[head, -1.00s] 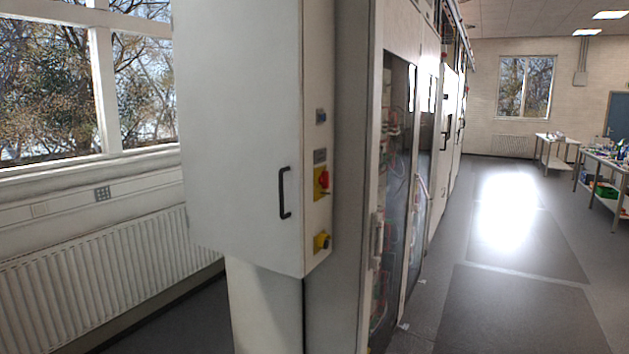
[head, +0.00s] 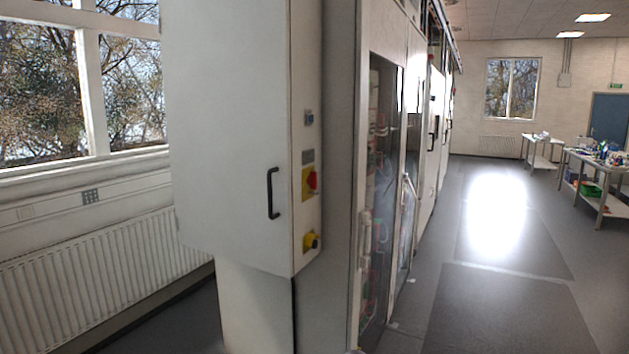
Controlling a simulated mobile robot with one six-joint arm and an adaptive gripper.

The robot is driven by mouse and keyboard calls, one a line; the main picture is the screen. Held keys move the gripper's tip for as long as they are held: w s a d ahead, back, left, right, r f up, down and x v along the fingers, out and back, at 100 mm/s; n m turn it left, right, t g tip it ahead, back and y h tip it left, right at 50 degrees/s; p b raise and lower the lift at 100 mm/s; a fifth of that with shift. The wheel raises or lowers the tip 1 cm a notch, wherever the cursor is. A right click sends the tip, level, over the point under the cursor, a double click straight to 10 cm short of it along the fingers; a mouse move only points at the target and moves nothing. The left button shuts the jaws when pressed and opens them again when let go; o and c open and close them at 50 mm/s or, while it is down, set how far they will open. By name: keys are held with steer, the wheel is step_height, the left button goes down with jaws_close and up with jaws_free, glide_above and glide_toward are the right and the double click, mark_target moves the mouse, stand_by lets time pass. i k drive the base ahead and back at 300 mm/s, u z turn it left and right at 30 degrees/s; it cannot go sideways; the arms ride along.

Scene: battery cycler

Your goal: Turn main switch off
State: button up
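The main switch (head: 311,181) is a red rotary knob on a yellow plate. It sits on the narrow right side face of a white wall cabinet (head: 225,120). Its exact turn position is too small to tell. Below it on the same face is a yellow plate with a dark round knob or button (head: 311,242). A small grey plate and a small dark fitting are above the switch. The cabinet front has a black bar handle (head: 271,193). My gripper is not in view.
Tall cabinets with glass doors (head: 385,160) run back along the right of the switch cabinet. A radiator (head: 95,270) and windows line the left wall. The grey floor (head: 500,315) on the right is clear. Tables with items (head: 600,160) stand far right.

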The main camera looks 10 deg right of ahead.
mark_target(312, 180)
steer(key=z, duration=0.05)
steer(key=i, duration=1)
steer(key=u, duration=0.05)
